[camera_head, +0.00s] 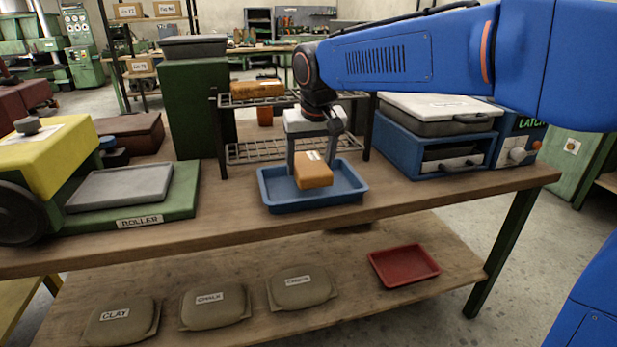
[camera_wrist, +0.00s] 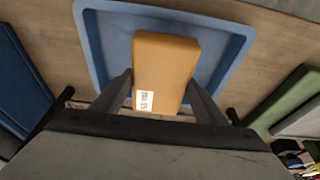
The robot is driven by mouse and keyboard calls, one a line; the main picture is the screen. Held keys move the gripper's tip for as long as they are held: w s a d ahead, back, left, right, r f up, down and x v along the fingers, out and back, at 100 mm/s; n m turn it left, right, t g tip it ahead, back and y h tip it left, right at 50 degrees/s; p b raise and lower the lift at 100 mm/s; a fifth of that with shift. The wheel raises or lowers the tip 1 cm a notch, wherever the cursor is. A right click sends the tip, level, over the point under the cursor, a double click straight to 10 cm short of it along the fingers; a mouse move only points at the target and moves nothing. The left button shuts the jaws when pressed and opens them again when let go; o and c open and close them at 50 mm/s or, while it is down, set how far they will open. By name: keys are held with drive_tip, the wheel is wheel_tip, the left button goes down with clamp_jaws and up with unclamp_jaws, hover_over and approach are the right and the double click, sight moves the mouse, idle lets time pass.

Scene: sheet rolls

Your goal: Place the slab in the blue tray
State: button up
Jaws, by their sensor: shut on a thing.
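An orange-brown slab (camera_head: 314,170) with a small white label is held between the fingers of my gripper (camera_head: 314,165). In the wrist view the slab (camera_wrist: 165,65) lies between the two fingers (camera_wrist: 160,95), over the blue tray. The blue tray (camera_head: 350,196) stands on the workbench. In the wrist view its rim (camera_wrist: 92,50) surrounds the slab's far part. The slab is above or within the tray; I cannot tell whether it touches the tray floor.
A wire rack (camera_head: 250,150) with another brown slab (camera_head: 257,89) on top stands behind the tray. A blue latch box (camera_head: 437,140) is to the right and a green roller machine (camera_head: 150,200) to the left. A red tray (camera_head: 405,266) and several labelled bags (camera_head: 300,289) lie on the lower shelf.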

drive_tip(key=shift+d+f, duration=0.1)
drive_tip(key=shift+f, duration=1.85)
drive_tip(key=shift+f, duration=0.1)
drive_tip(key=o, duration=1.5)
drive_tip(key=v, duration=1.2)
drive_tip(key=s+d+f, duration=0.2)
drive_tip(key=s+d, duration=0.3)
drive_tip(key=d, duration=0.6)
drive_tip(key=s+d+f+m, duration=0.1)
drive_tip(key=s+d+f, duration=0.5)
drive_tip(key=s, duration=0.1)
drive_tip(key=s+d+f+m+t, duration=0.1)
drive_tip(key=s+d+f, duration=0.4)
drive_tip(key=s+f, duration=0.1)
drive_tip(key=s+d+f+m+h, duration=0.1)
drive_tip(key=s+d+f, duration=0.5)
drive_tip(key=s, duration=0.2)
drive_tip(key=shift+s+d+t, duration=0.3)
